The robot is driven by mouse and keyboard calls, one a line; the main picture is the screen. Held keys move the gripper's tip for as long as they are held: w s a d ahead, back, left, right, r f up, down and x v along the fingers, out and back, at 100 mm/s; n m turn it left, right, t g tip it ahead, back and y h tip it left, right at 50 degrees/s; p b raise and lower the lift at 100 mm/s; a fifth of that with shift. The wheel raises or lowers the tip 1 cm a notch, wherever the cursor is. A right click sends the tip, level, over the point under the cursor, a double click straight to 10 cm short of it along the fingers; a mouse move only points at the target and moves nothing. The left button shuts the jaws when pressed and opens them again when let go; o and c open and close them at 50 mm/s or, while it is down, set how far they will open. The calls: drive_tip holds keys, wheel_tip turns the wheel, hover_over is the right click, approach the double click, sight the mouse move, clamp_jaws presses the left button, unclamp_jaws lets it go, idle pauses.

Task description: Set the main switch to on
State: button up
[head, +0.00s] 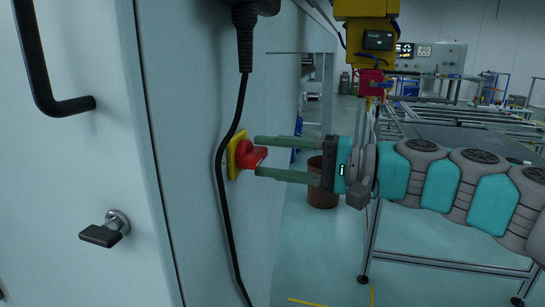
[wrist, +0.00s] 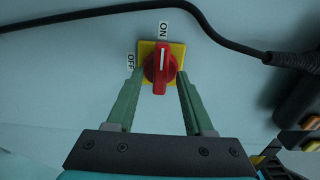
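The main switch is a red rotary knob (head: 250,155) on a yellow square plate (head: 234,152), on the side wall of the pale cabinet. In the wrist view the red knob (wrist: 160,68) stands upright in the picture, its white mark pointing up to the ON label (wrist: 163,30). The OFF label (wrist: 130,62) is to the left of the yellow plate (wrist: 178,50). My gripper (head: 257,156) is open, its two green fingers pointing at the knob. In the wrist view my gripper (wrist: 160,74) has one fingertip on either side of the knob; I cannot tell if they touch it.
A black cable (head: 220,165) hangs down the cabinet wall close by the switch; in the wrist view the cable (wrist: 215,35) curves above the ON label. The cabinet front has a black handle (head: 45,85) and a latch (head: 103,231). A frame table (head: 440,262) stands behind my arm.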

drive_tip(key=shift+d, duration=0.1)
drive_tip(key=b+v, duration=0.1)
drive_tip(key=v, duration=0.6)
drive_tip(key=shift+s+d, duration=0.15)
drive_tip(key=shift+d, duration=0.15)
drive_tip(key=s+a+f+n+g+h, duration=0.2)
drive_tip(key=s+a+f+h, duration=0.25)
drive_tip(key=f, duration=0.45)
drive_tip(key=s+a+f+n+g+h, duration=0.1)
drive_tip(key=s+a+f+g+h, duration=0.3)
drive_tip(key=f, duration=0.5)
drive_tip(key=s+d+f+n+g+h, duration=0.1)
drive_tip(key=s+d+f+g+h, duration=0.1)
drive_tip(key=s+d+f+h, duration=0.6)
drive_tip(key=s+d+f, duration=0.5)
drive_tip(key=f, duration=0.3)
drive_tip(key=shift+s+f, duration=0.2)
drive_tip(key=shift+f, duration=0.05)
